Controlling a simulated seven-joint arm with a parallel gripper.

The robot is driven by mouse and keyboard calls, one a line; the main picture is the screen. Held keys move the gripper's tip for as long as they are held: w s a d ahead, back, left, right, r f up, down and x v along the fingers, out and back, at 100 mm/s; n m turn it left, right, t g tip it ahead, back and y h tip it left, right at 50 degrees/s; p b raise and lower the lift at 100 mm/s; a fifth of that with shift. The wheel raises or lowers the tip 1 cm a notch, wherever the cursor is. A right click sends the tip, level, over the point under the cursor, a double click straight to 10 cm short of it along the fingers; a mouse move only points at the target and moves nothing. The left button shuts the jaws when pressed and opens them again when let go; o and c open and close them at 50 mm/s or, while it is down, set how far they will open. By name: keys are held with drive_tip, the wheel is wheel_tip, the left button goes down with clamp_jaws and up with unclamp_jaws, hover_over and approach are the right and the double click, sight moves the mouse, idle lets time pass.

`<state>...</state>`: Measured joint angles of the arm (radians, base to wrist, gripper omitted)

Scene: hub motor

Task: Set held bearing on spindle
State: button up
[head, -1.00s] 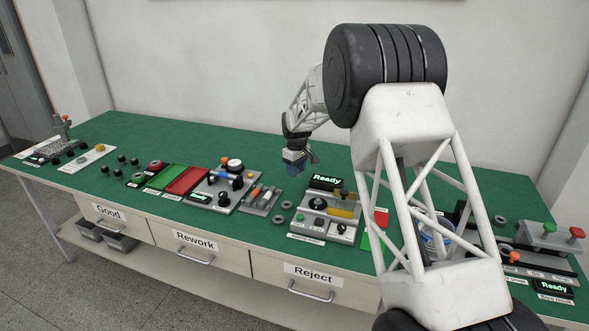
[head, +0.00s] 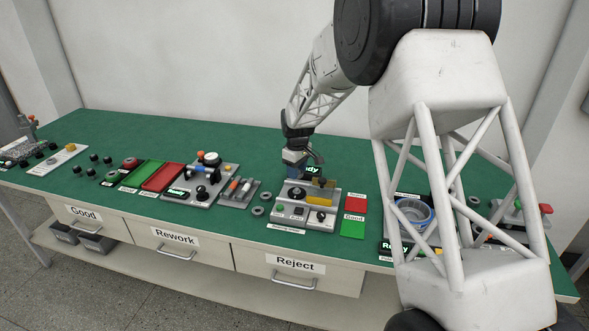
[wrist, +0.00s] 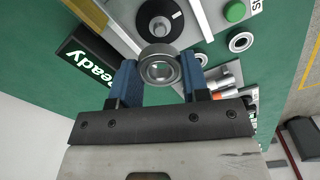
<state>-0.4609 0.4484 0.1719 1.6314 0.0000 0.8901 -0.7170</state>
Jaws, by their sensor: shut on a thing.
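My gripper (wrist: 160,72) is shut on a metal ring bearing (wrist: 158,68), held between its two blue fingertips. In the wrist view the spindle (wrist: 161,27), a short metal post on a round black base, stands just beyond the bearing. The bearing looks apart from the spindle; their height gap is hard to judge. In the head view my gripper (head: 295,164) is above the back left of the grey test station (head: 305,220), by its Ready display (head: 311,170). The held bearing cannot be made out there.
Two loose bearings, a nearer one (head: 258,211) and a farther one (head: 265,197), lie left of the station. Red (head: 355,205) and green (head: 352,228) pads lie farther right. A tool rack (head: 238,192) is at left.

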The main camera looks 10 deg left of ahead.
sight(297, 189)
drive_tip(key=shift+f, duration=0.15)
drive_tip(key=shift+f, duration=2.35)
drive_tip(key=shift+f, duration=1)
idle(2.8)
drive_tip(key=o, duration=1.4)
drive_tip(key=shift+r, duration=0.25)
